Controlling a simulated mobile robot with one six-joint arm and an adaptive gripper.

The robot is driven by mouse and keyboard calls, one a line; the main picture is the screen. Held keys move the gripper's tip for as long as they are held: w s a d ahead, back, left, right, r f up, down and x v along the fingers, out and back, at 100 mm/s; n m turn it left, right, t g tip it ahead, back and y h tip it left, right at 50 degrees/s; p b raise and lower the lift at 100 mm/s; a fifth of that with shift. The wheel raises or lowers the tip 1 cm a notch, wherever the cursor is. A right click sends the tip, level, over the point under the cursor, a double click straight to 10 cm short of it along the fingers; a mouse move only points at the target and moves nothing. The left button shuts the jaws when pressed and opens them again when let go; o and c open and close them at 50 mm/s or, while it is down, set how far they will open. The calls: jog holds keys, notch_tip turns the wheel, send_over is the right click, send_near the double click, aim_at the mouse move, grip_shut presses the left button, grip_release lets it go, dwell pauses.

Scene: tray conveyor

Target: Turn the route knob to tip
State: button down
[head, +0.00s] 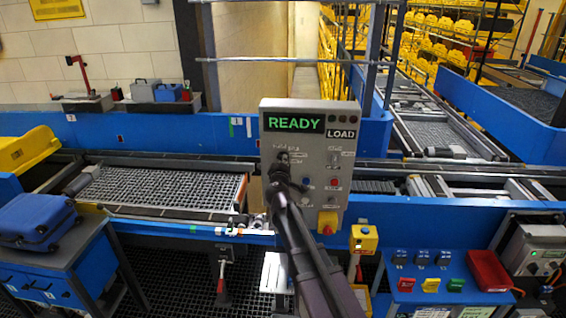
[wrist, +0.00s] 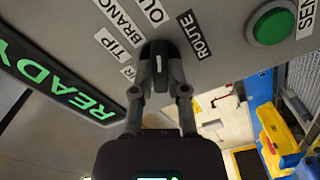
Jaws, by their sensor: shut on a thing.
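The control panel (head: 335,118) is a grey box with a green READY display (head: 294,123) and a LOAD label. My gripper (head: 280,168) reaches up to its left side and largely covers the route knob there. In the wrist view the dark route knob (wrist: 159,47) sits between the two fingers of my gripper (wrist: 161,82), which is shut on it. The TIP label (wrist: 131,34) and BRANCH label (wrist: 118,15) lie to the knob's upper left, and the ROUTE label (wrist: 194,35) to its right. I cannot tell which label the knob points to.
A green button (wrist: 272,24) is on the panel, right of the knob in the wrist view. In the head view a red button (head: 334,183) and a red-and-yellow stop button (head: 327,223) are on the panel. A mesh-bedded conveyor (head: 160,188) lies left.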

jog(key=shift+n, duration=0.5)
jog(key=shift+r+n, duration=0.1)
jog(key=shift+n, duration=7.3)
jog(key=c, duration=0.6)
grip_release()
jog(key=shift+c, duration=0.2)
jog(key=shift+s, duration=0.15)
